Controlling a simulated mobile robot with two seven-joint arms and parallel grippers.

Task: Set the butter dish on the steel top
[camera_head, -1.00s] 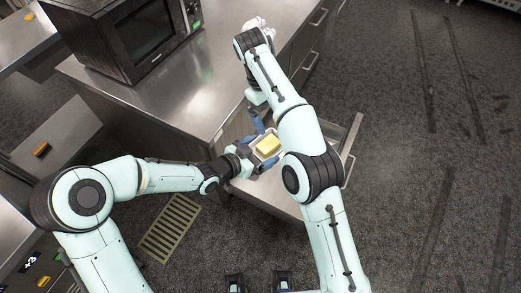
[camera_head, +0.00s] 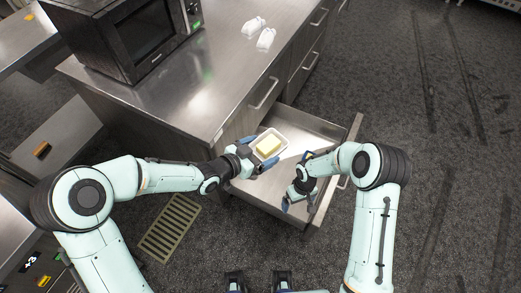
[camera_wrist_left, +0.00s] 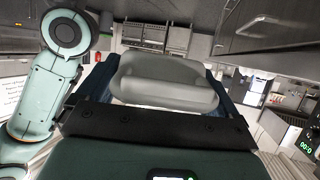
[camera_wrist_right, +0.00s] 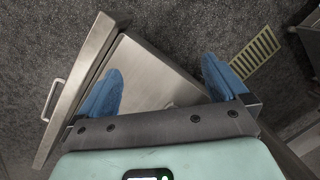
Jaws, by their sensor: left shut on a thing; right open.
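In the left wrist view the pale underside of the dish (camera_wrist_left: 165,85) fills the space between the fingers. The steel top (camera_head: 205,85) is the counter surface behind it. My right gripper (camera_head: 298,197) is open and empty over the drawer's right part; its blue fingers are spread in the right wrist view (camera_wrist_right: 160,85).
The drawer (camera_head: 315,130) stands pulled out below the counter. A black microwave (camera_head: 130,40) occupies the counter's back left. Two white items (camera_head: 266,38) lie near its far right edge. The steel between them and the near corner is bare.

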